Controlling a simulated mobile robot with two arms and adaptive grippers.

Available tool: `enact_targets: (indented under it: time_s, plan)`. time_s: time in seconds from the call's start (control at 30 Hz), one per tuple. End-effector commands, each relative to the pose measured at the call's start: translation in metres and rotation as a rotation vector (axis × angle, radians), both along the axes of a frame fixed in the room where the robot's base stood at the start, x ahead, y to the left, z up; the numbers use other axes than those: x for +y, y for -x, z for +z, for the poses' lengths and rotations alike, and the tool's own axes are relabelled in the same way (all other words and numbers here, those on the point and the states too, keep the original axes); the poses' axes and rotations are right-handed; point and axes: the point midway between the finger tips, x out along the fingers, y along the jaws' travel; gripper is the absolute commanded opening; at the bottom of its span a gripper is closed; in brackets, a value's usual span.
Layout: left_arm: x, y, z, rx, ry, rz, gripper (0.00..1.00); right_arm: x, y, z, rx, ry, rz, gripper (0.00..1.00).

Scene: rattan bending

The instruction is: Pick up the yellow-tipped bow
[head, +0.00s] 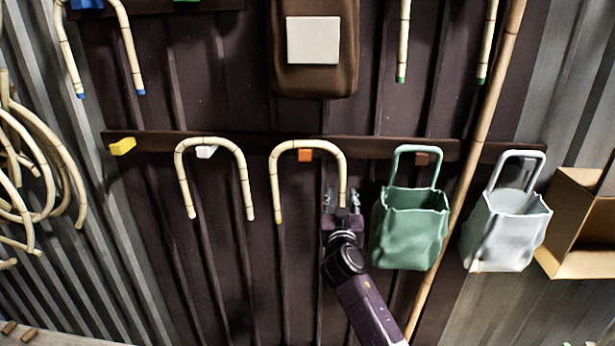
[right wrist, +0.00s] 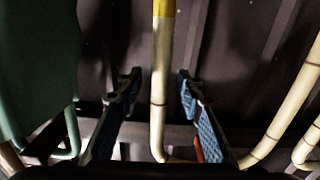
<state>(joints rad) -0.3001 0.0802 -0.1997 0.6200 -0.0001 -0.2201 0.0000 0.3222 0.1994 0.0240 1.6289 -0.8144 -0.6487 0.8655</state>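The yellow-tipped bow (head: 309,143) is an upside-down U of pale rattan hanging on the orange peg (head: 305,156). Its left leg ends in a yellow tip (head: 278,219); the right leg's lower end is hidden by my gripper in the head view. My right gripper (head: 342,199) is at that right leg. In the right wrist view my open right gripper (right wrist: 160,91) has its two fingers apart, one on each side of the leg (right wrist: 160,66), with gaps visible on both sides. The yellow end shows at that view's top edge. My left gripper is out of view.
Another bow (head: 181,170) hangs left on the white peg (head: 206,152). The yellow peg (head: 122,146) is empty. A green bag (head: 408,238) hangs close to the right of my arm, then a grey bag (head: 505,240). A long pole (head: 480,135) slants between them.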

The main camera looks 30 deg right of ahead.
Motion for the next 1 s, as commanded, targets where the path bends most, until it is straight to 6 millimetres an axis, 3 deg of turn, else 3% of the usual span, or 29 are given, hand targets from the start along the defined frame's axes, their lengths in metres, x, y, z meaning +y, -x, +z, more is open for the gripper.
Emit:
enact_targets:
  time_s: [0.13,0.47,1.0]
  plan:
    - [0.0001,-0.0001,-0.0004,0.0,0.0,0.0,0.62,0.0002,0.0001,-0.0003,0.0,0.0,0.0,0.35]
    - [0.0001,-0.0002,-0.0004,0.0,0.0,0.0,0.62,0.0003,0.0003,-0.0005,0.001,-0.001,0.0,0.0]
    - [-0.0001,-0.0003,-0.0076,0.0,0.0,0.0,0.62,0.0015,0.0026,0.0039,-0.003,-0.001,-0.001,0.0]
